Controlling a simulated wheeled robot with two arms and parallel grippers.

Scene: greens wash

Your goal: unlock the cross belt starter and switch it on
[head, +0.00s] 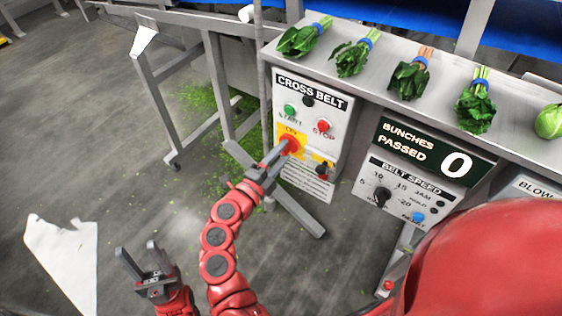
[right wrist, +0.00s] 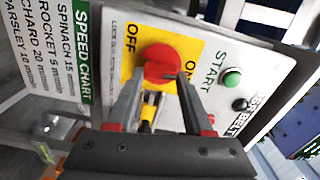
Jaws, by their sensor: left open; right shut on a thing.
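The cross belt starter (head: 312,140) is a pale panel with a green START button (head: 290,109), a red STOP button (head: 322,125) and a red rotary switch (head: 292,145) on a yellow plate. My right gripper (head: 278,158) is at this switch. In the right wrist view its fingers (right wrist: 160,84) close on the red knob (right wrist: 160,62), between the OFF and ON words; I cannot tell its exact setting. My left gripper (head: 145,262) is open and empty, low at the left, away from the panel.
Several green bunches (head: 350,57) lie on the steel ledge above the panel. A BUNCHES PASSED counter (head: 430,150) reads 0, above the belt speed panel (head: 405,188). A metal frame (head: 158,100) stands left. Clear floor lies at the left, with a white sheet (head: 65,262).

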